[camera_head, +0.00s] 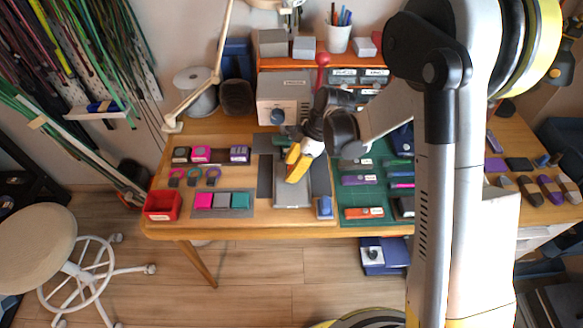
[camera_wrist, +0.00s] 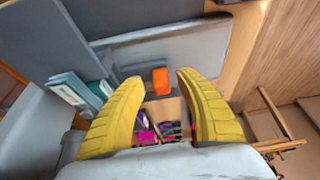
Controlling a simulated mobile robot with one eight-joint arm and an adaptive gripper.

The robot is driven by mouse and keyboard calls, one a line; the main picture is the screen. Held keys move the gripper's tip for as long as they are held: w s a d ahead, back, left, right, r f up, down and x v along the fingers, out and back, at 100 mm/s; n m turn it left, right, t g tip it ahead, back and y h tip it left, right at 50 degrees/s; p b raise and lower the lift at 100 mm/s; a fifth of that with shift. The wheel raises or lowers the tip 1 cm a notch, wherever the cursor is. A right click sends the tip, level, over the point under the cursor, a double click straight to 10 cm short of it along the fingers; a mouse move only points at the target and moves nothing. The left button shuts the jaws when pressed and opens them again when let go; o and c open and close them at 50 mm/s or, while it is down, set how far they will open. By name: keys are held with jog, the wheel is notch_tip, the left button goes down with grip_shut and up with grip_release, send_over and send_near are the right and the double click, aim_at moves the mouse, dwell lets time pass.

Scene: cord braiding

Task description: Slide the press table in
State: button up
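The press (camera_head: 285,98) is a grey box with a dark round knob, standing at the back of the wooden workbench. A flat grey plate (camera_head: 292,195), which looks like the press table, extends in front of it towards the bench's front edge. My gripper (camera_head: 291,171) has yellow fingers and is over this plate; the head view does not show whether it touches. My gripper and wrist hide part of the plate and the press front.
A blue-grey block (camera_head: 325,207) stands close to the plate's right front corner. A green mat (camera_head: 362,200) with packaged pieces is to the right. A grey tray (camera_head: 222,212) with pink and teal blocks and a red bin (camera_head: 163,205) are to the left. A lamp arm (camera_head: 205,90) rises behind.

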jog(key=v, duration=1.2)
